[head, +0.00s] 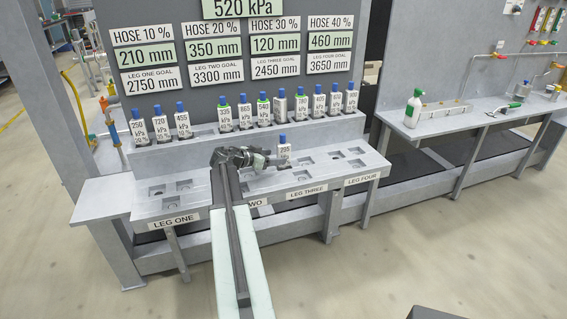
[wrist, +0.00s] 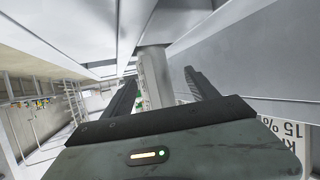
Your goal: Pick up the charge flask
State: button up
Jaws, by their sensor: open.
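Several white flasks with blue caps and printed kPa labels stand in the place. One labelled flask (head: 284,152) stands alone on the lower bench deck, between the leg two and leg three signs. My gripper (head: 268,161) is just left of this flask, at about its height. In the wrist view my open gripper (wrist: 160,80) has a pale grey upright shape (wrist: 154,76) between or just beyond its fingers. I cannot tell whether it is the flask. No label reads "charge", so I cannot tell which flask is the charge flask.
A raised shelf (head: 150,156) behind carries a row of similar flasks, such as the left one (head: 139,130). The lower deck (head: 225,196) has square recesses, several empty. A label reading 15% (wrist: 290,130) shows close by in the wrist view. A side bench (head: 470,116) holds a green-topped bottle (head: 413,110).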

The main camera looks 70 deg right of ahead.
jog(key=x, duration=0.2)
jog(key=b+x, duration=0.1)
jog(key=x, duration=0.2)
jog(key=s+b+x, duration=0.1)
jog(key=x, duration=0.2)
jog(key=shift+w+r, duration=0.1)
jog(key=shift+r, duration=0.3)
jog(key=shift+a, duration=0.15)
grip_shut()
